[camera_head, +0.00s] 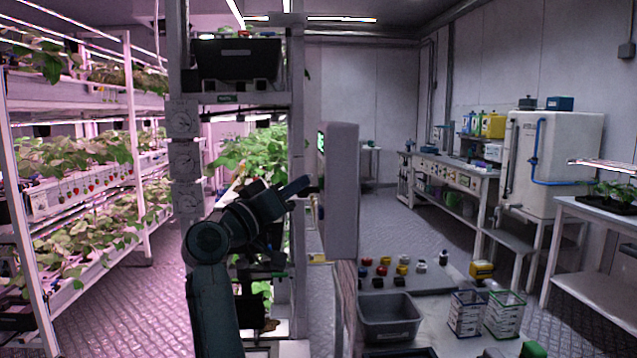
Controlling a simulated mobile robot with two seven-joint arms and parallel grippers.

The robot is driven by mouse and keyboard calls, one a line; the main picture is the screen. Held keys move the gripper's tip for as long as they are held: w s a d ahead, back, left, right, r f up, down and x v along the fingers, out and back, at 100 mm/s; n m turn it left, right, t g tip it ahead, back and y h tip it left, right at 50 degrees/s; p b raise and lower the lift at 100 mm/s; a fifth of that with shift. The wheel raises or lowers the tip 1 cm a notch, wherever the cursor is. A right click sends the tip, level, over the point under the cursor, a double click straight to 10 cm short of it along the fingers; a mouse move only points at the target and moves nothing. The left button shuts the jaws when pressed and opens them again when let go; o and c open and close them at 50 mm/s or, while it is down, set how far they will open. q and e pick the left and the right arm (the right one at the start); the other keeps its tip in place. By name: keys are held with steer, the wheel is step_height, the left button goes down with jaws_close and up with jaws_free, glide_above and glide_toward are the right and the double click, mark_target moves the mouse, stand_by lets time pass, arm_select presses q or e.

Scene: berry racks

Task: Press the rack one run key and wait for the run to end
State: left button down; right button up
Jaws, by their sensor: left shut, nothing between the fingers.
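A grey control box (342,190) stands at the middle, seen nearly edge-on. A strip of its lit green screen (321,142) shows on its left face. I cannot make out the run key on that face at this angle. My left gripper (304,185) is shut and empty. It points right, with its tip close to the box's left face below the screen; I cannot tell whether it touches. My dark left arm comes up from the bottom left. A plant rack (297,70) stands behind the gripper. My right gripper is not in view.
Planted racks (133,150) line the left. A grey bin (389,318), colored buttons or knobs, and two wire baskets (466,313) are on the bench at lower right. A white tank (556,150) and side tables stand at the right. The middle aisle floor is clear.

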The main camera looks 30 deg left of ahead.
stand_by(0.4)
arm_select(q)
steer(key=shift+w+d, duration=0.25)
steer(key=shift+d, duration=0.15)
steer(key=shift+w+d, duration=0.25)
steer(key=shift+d, duration=0.15)
stand_by(0.9)
steer(key=shift+s+a, duration=0.45)
steer(key=shift+a, duration=0.3)
steer(key=s+a, duration=0.1)
steer(key=a, duration=0.2)
steer(key=s+a+b, duration=0.1)
steer(key=shift+s+a, duration=0.15)
steer(key=shift+s, duration=0.2)
stand_by(0.7)
